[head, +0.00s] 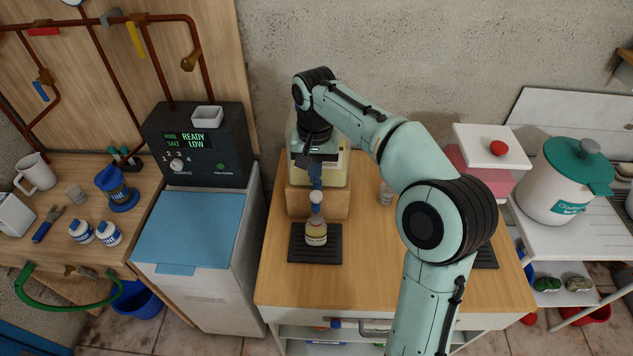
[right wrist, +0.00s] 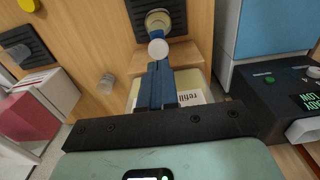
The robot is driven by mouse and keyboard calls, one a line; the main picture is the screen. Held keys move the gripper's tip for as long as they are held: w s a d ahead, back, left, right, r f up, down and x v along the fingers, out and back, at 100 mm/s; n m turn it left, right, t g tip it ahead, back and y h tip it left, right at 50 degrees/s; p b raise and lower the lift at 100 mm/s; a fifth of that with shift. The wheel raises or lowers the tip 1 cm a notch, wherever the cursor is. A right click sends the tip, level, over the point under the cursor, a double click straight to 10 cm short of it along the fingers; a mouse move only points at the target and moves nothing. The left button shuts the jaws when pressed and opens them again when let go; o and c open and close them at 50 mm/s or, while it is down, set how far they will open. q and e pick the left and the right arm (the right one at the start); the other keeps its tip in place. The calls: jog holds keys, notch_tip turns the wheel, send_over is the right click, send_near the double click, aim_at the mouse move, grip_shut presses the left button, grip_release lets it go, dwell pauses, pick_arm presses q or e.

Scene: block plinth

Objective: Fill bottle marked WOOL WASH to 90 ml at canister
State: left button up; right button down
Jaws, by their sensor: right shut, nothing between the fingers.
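The canister (head: 334,170), pale yellow with a white label, stands on a wooden block (head: 325,203) and is partly hidden behind my arm. A small bottle (head: 316,236) with a pale label stands upright on a dark ribbed mat (head: 298,246) in front of the block. Its label is too small to read. A round white knob (head: 316,197) shows just above the bottle. My right gripper (head: 316,184) is shut and empty, its blue fingertips close to the knob; I cannot tell whether they touch. My left gripper is not in view.
A dark console (head: 200,145) reading "READY LOW" stands left on a white cabinet with a blue lid (head: 185,228). A pink-and-white container (head: 485,165) is further right. The table's front left is clear.

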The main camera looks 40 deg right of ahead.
notch_tip(320, 180, up, 8)
jog(key=shift+f, duration=0.25)
jog(key=shift+w+d, duration=0.1)
jog(key=shift+d, duration=0.05)
dwell(0.4)
